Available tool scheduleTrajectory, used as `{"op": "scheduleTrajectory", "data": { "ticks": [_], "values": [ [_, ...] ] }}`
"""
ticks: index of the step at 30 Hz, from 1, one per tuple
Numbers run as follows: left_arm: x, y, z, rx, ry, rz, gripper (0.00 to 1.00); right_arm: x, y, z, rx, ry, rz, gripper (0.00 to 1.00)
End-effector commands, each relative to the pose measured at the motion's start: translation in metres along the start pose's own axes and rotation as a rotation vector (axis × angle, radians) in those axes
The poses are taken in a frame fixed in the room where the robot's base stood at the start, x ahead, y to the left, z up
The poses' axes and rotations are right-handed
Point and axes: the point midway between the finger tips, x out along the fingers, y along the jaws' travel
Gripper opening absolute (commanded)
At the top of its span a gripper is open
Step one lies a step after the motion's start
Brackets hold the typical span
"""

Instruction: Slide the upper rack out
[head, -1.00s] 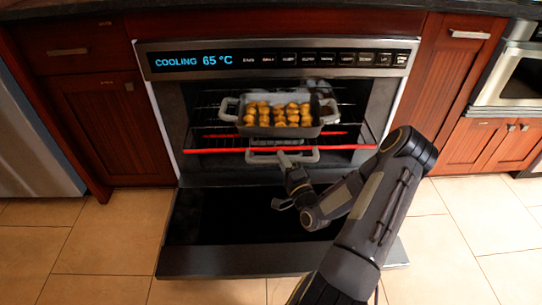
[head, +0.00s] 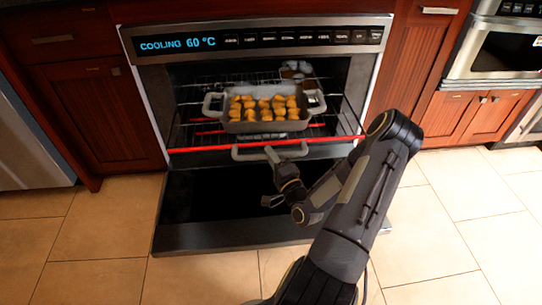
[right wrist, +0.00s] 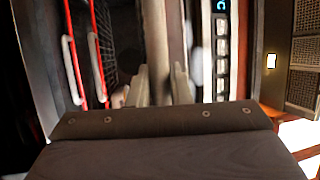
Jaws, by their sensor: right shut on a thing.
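The upper rack (head: 345,138) has a red front edge and a pale grey handle (head: 241,153) below it, inside the open oven. It stands partly out and carries a grey baking dish (head: 315,108) with several golden-brown food pieces (head: 262,107). My right gripper (head: 271,155) reaches up from below and is shut on the rack handle, near its middle. In the right wrist view my gripper's fingers (right wrist: 148,88) close on a pale bar, somewhat blurred. The left gripper is not in view.
The oven door (head: 205,235) hangs open, low in front of the oven. The control panel (head: 270,40) reads cooling, 60 °C. Other red-edged racks (right wrist: 72,60) with pale handles show in the right wrist view. Tiled floor (head: 95,240) is clear in front of the oven.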

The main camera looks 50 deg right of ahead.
Motion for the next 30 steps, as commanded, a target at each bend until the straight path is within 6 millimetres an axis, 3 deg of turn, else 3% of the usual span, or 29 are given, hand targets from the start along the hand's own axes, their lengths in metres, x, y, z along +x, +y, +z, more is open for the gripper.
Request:
{"op": "scheduleTrajectory", "data": {
  "ticks": [1, 2, 6, 17, 30],
  "values": [
    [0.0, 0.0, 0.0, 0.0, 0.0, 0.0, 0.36, 0.0, 0.001, -0.001, -0.001, 0.002, 0.001, 0.0],
    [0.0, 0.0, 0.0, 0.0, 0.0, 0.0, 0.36, 0.0, 0.001, -0.001, -0.001, 0.002, 0.001, 0.22],
    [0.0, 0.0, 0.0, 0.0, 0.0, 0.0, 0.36, 0.0, 0.0, -0.001, -0.001, 0.002, 0.001, 0.4],
    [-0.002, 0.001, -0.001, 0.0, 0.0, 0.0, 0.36, -0.007, 0.0, -0.001, 0.0, 0.002, 0.002, 0.4],
    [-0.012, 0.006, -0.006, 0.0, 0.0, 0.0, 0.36, -0.072, 0.001, -0.001, 0.0, 0.003, 0.004, 0.4]
  ]
}}
